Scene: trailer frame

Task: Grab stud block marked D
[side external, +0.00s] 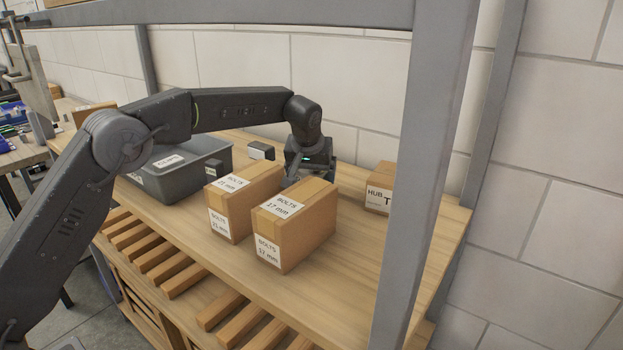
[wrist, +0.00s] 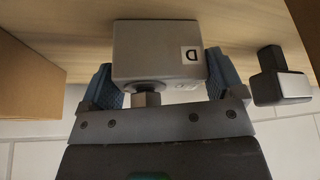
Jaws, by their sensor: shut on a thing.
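The stud block marked D (wrist: 155,52) is a grey block with a white label and a short stud, seen in the wrist view. My gripper (wrist: 162,80) has its two blue finger pads on either side of this block, shut on it. The block appears to be at the wooden surface; I cannot tell whether it touches it. In the side view my gripper (side external: 293,172) is low over the bench behind the two bolts boxes, which hide the fingertips and the held block.
The bolts 21 mm box (side external: 243,200) and bolts 17 mm box (side external: 295,225) stand in front of my gripper. A hub box (side external: 379,187) is to the right, a grey bin (side external: 180,180) to the left. A dark block with a light face (side external: 262,150) stands behind. A grey frame post (side external: 425,170) rises in front.

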